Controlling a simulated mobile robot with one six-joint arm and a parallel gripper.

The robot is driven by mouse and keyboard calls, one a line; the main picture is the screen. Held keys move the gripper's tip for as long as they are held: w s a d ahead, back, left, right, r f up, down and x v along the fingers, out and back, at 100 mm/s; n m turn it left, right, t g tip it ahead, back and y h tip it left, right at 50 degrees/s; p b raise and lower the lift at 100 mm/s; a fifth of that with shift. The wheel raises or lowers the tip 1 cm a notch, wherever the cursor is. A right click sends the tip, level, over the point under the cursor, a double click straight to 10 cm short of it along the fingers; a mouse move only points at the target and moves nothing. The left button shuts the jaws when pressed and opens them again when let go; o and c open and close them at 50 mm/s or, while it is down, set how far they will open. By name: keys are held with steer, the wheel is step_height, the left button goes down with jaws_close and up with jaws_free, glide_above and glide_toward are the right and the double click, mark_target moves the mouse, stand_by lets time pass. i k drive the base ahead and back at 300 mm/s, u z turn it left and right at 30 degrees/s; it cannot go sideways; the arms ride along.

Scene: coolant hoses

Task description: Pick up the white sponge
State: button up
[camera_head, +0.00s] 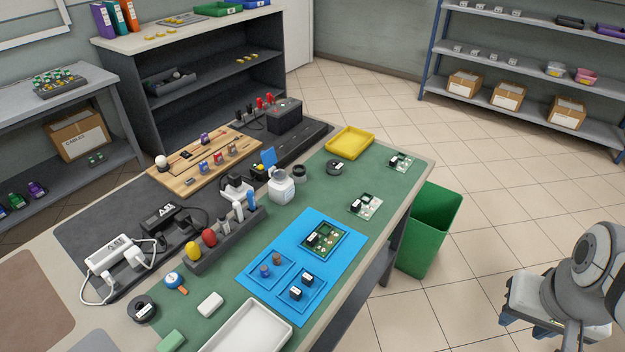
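A small white block with rounded edges, which looks like the white sponge (210,304), lies on the green mat (232,275) near the front of the workbench. It sits just above and left of a white tray (250,327) and is apart from it. A green block (171,341) lies to its lower left. Part of my grey arm shows at the lower right, over the floor and well away from the bench. I cannot make out my gripper's fingers.
A black tape roll (143,308) and an orange-handled blue tool (175,282) lie left of the sponge. A blue mat (303,264) with circuit parts is to the right. A rack of bottles (226,239) stands behind. A green bin (430,228) stands beside the bench; open floor lies right.

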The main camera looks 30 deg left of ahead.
mark_target(210, 305)
steer(key=i, duration=0.95)
steer(key=u, duration=2.85)
steer(key=i, duration=0.25)
steer(key=u, duration=0.65)
steer(key=k, duration=0.9)
steer(key=z, duration=0.1)
steer(key=i, duration=0.65)
steer(key=u, duration=0.05)
